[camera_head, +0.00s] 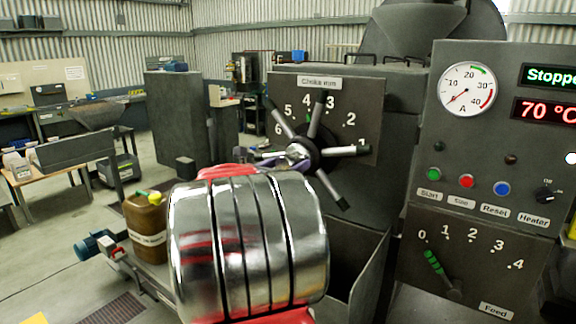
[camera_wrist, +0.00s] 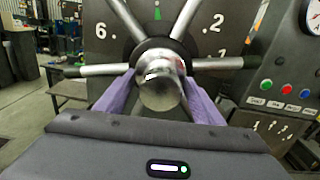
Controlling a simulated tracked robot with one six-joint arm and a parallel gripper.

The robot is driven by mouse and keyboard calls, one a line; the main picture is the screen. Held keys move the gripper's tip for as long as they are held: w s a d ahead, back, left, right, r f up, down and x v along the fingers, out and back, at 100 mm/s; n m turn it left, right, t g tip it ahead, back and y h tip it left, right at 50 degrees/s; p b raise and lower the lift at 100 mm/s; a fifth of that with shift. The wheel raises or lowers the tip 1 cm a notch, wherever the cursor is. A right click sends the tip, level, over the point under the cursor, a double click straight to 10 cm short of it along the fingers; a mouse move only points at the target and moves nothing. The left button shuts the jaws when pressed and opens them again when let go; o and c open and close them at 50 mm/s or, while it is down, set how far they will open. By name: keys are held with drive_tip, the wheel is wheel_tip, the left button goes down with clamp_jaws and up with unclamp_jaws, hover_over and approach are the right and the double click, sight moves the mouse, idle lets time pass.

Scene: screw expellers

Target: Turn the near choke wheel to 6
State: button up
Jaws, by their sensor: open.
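The choke wheel (camera_head: 313,143) is a dark hub with a bright metal centre and several black-tipped spokes, on a grey plate (camera_head: 368,100) labelled "Choke mm". Numbers 2 to 6 show around it; some of the scale is hidden. A small green mark (camera_head: 308,118) shows above the hub, just under the 4. In the wrist view the hub's silver knob (camera_wrist: 160,88) is straight ahead. My gripper (camera_wrist: 158,90) is open, its purple fingers on either side of the knob, below the level side spokes. I cannot tell whether they touch it.
The control panel (camera_head: 480,130) with gauge, buttons and feed lever (camera_head: 442,272) stands close on the right. An open metal chute (camera_head: 352,265) is below the wheel. A brown canister (camera_head: 147,228) and a hopper (camera_head: 98,116) are at left. Open floor lies at far left.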

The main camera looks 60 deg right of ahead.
drive_tip(key=shift+c, duration=0.5)
drive_tip(key=c, duration=1.4)
drive_tip(key=shift+s, duration=0.1)
